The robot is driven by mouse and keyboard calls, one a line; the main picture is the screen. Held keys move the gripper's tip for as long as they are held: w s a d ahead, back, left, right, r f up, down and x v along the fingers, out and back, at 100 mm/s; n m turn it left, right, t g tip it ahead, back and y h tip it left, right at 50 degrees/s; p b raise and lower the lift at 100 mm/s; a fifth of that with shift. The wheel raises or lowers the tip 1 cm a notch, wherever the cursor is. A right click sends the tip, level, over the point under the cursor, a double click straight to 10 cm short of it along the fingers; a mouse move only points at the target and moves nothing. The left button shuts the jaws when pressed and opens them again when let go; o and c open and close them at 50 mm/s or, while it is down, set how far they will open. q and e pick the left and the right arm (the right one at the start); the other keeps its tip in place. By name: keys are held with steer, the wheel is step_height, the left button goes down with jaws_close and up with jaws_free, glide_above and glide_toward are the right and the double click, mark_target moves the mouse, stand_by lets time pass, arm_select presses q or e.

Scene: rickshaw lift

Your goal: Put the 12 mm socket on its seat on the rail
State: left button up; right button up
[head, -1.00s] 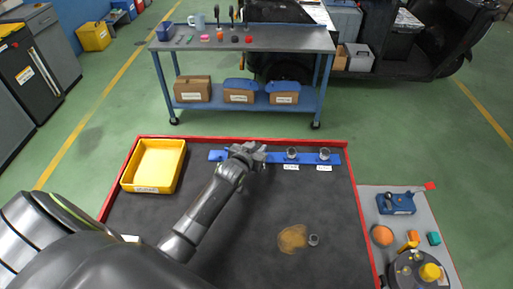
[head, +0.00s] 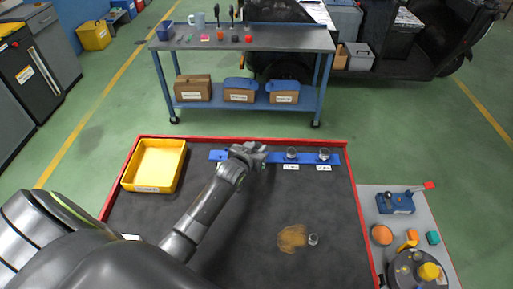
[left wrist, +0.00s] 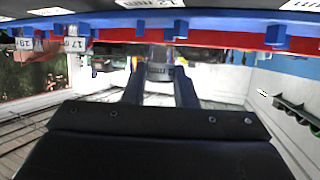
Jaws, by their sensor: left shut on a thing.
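The blue rail (head: 218,156) lies along the far side of the dark mat. In the left wrist view it crosses the top, upside down (left wrist: 210,24), and a label reading 12 shows at its edge. My left gripper (head: 258,153) is over the rail, left of two seated sockets (head: 291,153) (head: 324,154). In the left wrist view my left gripper (left wrist: 159,80) is shut on a small metal socket (left wrist: 158,66), right by the rail. In the head view the arm hides this socket, and whether it touches its seat I cannot tell. My right gripper is not in view.
A loose metal ring-like part (head: 313,240) lies on the mat by a brown stain (head: 292,238). A yellow tray (head: 181,165) stands at the far left of the mat. A red border (head: 240,139) edges the mat. The middle of the mat is clear.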

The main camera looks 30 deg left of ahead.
arm_select(q)
steer(key=shift+f+b, duration=0.3)
steer(key=shift+f, duration=0.4)
stand_by(0.6)
steer(key=shift+f, duration=0.25)
stand_by(1.2)
steer(key=o, duration=1.5)
steer(key=shift+s+f, duration=0.1)
steer(key=shift+o, duration=0.2)
step_height(320, 180, up, 8)
steer(key=p, duration=0.7)
steer(key=shift+p, duration=0.35)
